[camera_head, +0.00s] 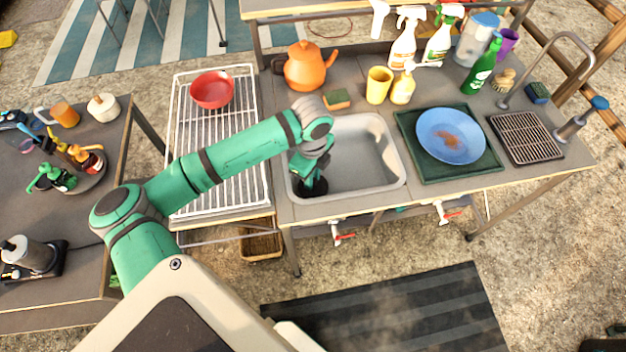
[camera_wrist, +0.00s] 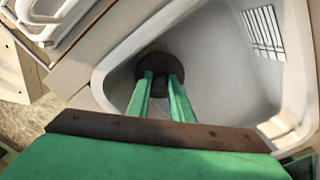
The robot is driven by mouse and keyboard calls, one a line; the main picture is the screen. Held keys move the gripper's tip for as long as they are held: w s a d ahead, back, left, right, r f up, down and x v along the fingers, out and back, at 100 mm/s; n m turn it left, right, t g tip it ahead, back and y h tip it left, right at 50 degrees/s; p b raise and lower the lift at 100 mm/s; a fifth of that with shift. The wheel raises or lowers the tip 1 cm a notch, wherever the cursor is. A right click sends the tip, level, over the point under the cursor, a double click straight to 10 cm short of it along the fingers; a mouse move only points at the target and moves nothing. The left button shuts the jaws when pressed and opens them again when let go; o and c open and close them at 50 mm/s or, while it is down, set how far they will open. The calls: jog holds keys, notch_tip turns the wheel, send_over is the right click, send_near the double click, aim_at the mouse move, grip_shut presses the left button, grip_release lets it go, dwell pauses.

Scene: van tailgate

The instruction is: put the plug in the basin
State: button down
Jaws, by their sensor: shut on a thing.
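The basin (camera_head: 362,184) is a grey rectangular sink set in the counter. It also fills much of the wrist view (camera_wrist: 215,80). The plug (camera_wrist: 168,66) is a dark round disc with a small knob, at the basin's near left corner. My gripper (camera_wrist: 160,88) is shut on the plug's knob, its two green fingers on either side. In the head view my gripper (camera_head: 312,186) reaches down inside the basin's left end, with the dark plug (camera_head: 310,189) under it. I cannot tell whether the plug touches the basin floor.
A white wire drying rack (camera_head: 245,150) with a red bowl (camera_head: 212,89) stands left of the basin. A green tray (camera_head: 490,160) with a blue plate (camera_head: 450,136) lies to the right. A sponge (camera_head: 337,99), yellow cup (camera_head: 378,85) and orange teapot (camera_head: 305,68) stand behind.

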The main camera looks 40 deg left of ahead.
aim_at(314, 180)
jog(key=shift+w+d+f, duration=0.1)
jog(key=shift+w+f, duration=0.05)
jog(key=shift+f, duration=0.9)
jog(key=shift+f, duration=0.1)
jog(key=c, duration=1.6)
grip_release()
notch_tip(314, 180, up, 12)
jog(key=shift+r, duration=0.1)
jog(key=shift+w+d, duration=0.1)
